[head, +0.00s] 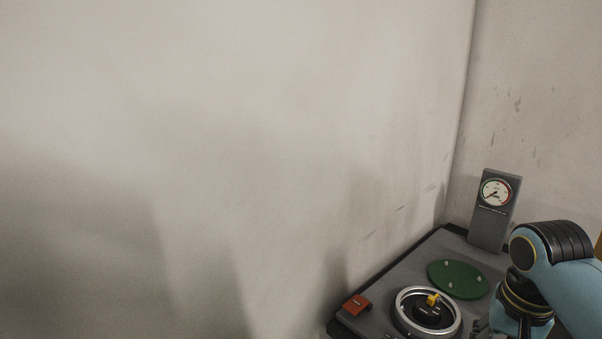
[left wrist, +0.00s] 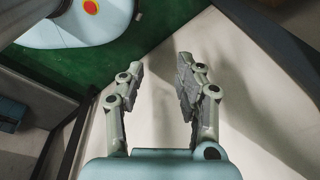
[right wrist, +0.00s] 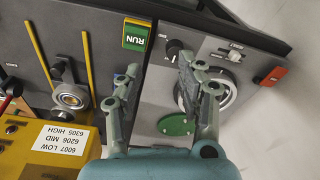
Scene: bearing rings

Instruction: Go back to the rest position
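My left gripper (left wrist: 161,68) is open and empty in the left wrist view, with a clear gap between its fingers. It is outside the head view. My right gripper (right wrist: 160,68) is open, with nothing between its fingers in the right wrist view. It hangs above the grey bench unit (right wrist: 210,125). In the head view my right arm comes in at the lower right, its gripper mostly cut off by the bottom edge.
A green disc (head: 458,279), a gauge stand (head: 488,228) and a red block (head: 356,305) are on the unit. The right wrist view shows a green RUN button (right wrist: 136,35) and a yellow labelled block (right wrist: 30,160). A pale wall (head: 250,120) stands behind.

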